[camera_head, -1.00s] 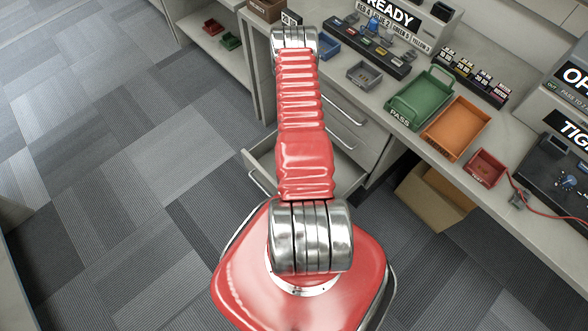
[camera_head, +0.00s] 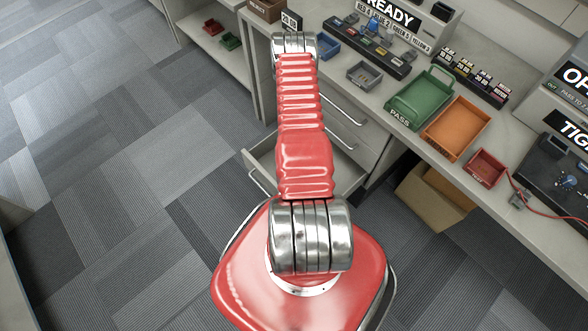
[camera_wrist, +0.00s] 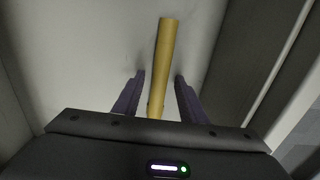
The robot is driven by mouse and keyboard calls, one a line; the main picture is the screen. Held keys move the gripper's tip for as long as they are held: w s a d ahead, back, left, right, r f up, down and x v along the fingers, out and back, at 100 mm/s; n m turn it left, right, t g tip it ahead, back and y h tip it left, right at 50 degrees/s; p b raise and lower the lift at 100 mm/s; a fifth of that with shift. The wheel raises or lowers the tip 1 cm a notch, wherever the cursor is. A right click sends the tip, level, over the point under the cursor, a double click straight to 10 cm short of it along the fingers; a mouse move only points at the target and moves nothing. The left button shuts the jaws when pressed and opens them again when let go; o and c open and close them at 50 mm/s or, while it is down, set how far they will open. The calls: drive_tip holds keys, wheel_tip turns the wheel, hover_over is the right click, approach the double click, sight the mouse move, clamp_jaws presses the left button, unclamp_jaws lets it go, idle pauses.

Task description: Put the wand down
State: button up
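A yellow, rod-shaped wand (camera_wrist: 164,58) shows in the wrist view, running from the upper middle down between the two fingers of my gripper (camera_wrist: 159,76). The dark fingers stand apart, with a visible gap on each side of the wand. A pale grey surface with darker sides lies behind it, and small shadows lie near the fingertips. The wand's near end is partly hidden by the gripper body. I cannot tell whether the wand rests on the surface. In the head view my arm hides the gripper and the wand.
An open drawer (camera_head: 262,180) juts from the counter beside my arm. The counter holds a green PASS tray (camera_head: 418,100), an orange tray (camera_head: 456,130), a small red tray (camera_head: 487,168) and a grey bin (camera_head: 364,75). A cardboard box (camera_head: 432,196) stands below. Carpet at left is clear.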

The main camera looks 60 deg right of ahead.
drive_tip(key=shift+f, duration=0.1)
wheel_tip(320, 180, up, 14)
drive_tip(key=shift+w, duration=0.15)
idle(0.8)
drive_tip(key=shift+f, duration=0.1)
idle(0.7)
